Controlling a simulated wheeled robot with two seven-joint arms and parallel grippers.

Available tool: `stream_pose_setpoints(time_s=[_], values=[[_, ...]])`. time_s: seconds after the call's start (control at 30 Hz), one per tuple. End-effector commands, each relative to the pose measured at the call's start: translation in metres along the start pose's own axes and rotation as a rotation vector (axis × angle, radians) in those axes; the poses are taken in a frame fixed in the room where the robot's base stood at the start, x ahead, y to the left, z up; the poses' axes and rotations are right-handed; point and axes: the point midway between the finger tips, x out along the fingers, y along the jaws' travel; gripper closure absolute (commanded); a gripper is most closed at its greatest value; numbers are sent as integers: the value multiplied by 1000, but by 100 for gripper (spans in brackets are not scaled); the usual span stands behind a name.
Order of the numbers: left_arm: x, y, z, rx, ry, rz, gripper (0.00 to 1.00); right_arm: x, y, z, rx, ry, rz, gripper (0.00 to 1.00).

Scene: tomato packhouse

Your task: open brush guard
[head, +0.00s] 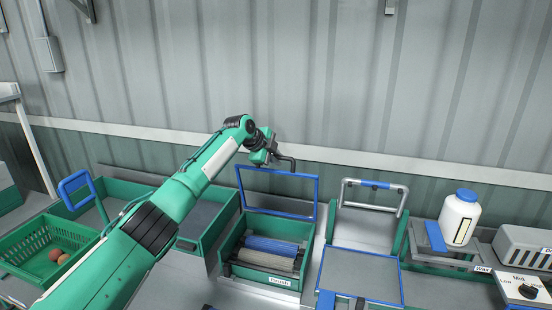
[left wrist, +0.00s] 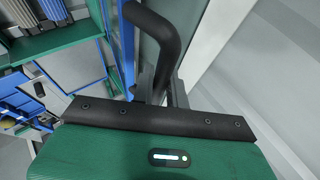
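The brush guard, a clear pane in a blue frame (head: 316,199), stands raised at the back edge of the green brush box (head: 226,246). A blue brush roller (head: 270,246) and a grey roller (head: 265,261) lie uncovered in the box. My left gripper (head: 286,163) is at the guard's top bar; I cannot tell whether it touches. My right gripper is not in view.
A green crate (head: 20,262) with a few tomatoes is at the left. Right of the brush box are a blue-edged panel (head: 360,275) and a grey handle (head: 404,203). A white bottle (head: 459,218) and a control box (head: 525,290) stand farther right. The corrugated wall is close behind.

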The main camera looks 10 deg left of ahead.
Motion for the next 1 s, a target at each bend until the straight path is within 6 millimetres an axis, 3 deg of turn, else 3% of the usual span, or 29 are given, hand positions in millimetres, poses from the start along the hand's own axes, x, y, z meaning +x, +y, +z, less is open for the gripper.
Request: stream_pose_setpoints(time_s=[0.37, 0.57, 1.0], values=[[-1, 0, 1, 0, 0, 0, 77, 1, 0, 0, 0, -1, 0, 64], [-18, 1, 2, 1, 1, -2, 77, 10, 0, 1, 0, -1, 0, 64], [-108, 2, 2, 1, -2, -3, 77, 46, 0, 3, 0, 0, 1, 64]])
